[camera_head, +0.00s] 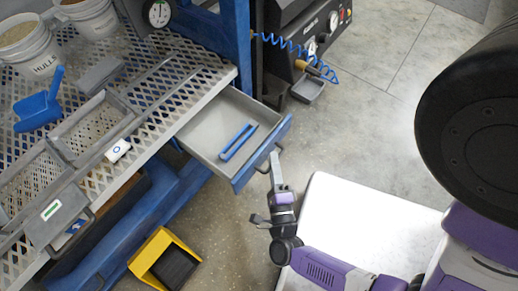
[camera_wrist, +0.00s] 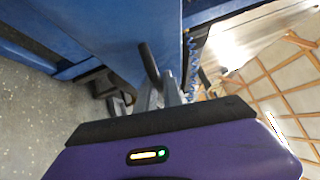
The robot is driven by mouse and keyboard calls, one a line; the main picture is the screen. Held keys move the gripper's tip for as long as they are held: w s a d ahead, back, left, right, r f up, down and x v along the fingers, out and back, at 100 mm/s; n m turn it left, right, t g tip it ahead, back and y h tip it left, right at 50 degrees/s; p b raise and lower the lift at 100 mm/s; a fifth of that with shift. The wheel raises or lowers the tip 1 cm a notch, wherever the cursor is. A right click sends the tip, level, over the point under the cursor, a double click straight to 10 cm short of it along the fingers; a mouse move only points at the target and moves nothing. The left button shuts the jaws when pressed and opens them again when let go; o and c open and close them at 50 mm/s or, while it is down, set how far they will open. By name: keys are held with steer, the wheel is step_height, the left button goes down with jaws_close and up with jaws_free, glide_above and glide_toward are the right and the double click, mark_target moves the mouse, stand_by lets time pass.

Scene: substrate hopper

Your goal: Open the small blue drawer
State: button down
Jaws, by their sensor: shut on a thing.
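The small blue drawer (camera_head: 238,175) stands pulled out from under the bench's mesh top in the head view. Its grey inside shows, with a blue tool (camera_head: 237,141) lying in it. My gripper (camera_head: 275,160) is at the handle on the drawer's front and is shut on it. In the wrist view the blue drawer front (camera_wrist: 115,35) fills the upper middle, and the dark handle (camera_wrist: 148,62) runs to my gripper's fingers (camera_wrist: 160,92). The fingers partly hide the handle's lower end.
The mesh bench top (camera_head: 150,100) carries white buckets (camera_head: 28,45), a blue scoop (camera_head: 40,105) and grey trays (camera_head: 92,125). A yellow bin (camera_head: 165,258) stands on the floor below the drawer. A black machine (camera_head: 300,35) with a coiled blue hose is behind.

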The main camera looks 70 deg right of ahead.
steer(key=shift+s+a, duration=0.2)
steer(key=shift+s, duration=0.35)
steer(key=shift+s+a, duration=0.15)
steer(key=shift+s, duration=0.4)
steer(key=c, duration=1.8)
jaws_free()
steer(key=shift+o, duration=0.2)
steer(key=v, duration=0.7)
steer(key=shift+s+a+p, duration=0.2)
steer(key=shift+a+p, duration=0.15)
